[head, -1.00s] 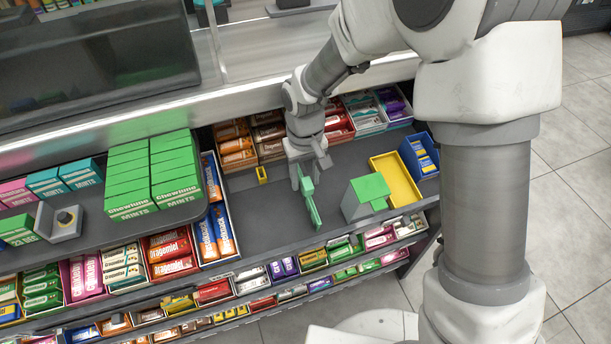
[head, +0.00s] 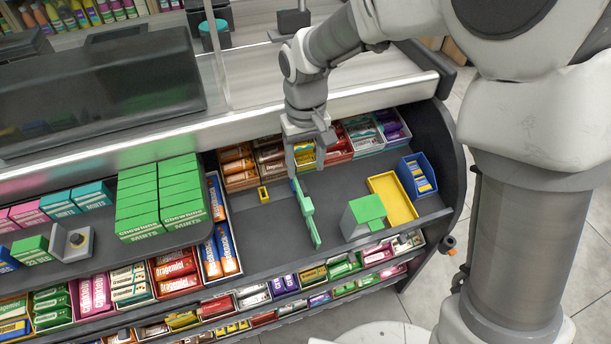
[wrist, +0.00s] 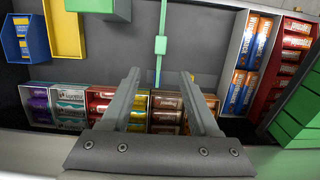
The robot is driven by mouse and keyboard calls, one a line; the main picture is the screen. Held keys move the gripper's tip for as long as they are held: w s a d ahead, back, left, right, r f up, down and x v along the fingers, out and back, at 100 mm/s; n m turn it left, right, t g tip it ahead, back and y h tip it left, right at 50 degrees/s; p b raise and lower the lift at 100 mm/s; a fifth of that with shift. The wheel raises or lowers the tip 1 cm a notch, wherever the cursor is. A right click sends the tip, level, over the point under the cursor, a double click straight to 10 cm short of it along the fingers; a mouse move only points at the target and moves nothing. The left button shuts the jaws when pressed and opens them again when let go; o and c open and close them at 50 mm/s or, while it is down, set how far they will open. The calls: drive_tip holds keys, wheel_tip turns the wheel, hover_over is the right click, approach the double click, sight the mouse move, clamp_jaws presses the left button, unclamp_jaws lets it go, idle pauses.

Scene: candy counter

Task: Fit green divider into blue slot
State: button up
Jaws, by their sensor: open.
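The green divider (head: 309,217) is a thin strip with a thicker middle block, on the grey shelf with its long side running front to back. In the wrist view the divider (wrist: 161,45) appears as a narrow line standing on edge. My gripper (head: 305,170) is open and empty, above its back end. In the wrist view my gripper (wrist: 160,78) has its fingers apart, with the strip's end in line between them and touching neither. A small blue patch (head: 294,186) shows at the divider's back end; I cannot tell whether the divider is seated in the blue slot.
A small yellow piece (head: 263,194) lies left on the shelf. A green-topped block (head: 367,210), yellow tray (head: 397,211) and blue box (head: 430,192) stand right. Candy boxes line the back; green mint packs (head: 160,200) stand left. Shelf around the divider is clear.

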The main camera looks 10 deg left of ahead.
wheel_tip(320, 180, up, 5)
drive_tip(key=shift+r+p, duration=0.15)
drive_tip(key=shift+p, duration=0.35)
idle(0.6)
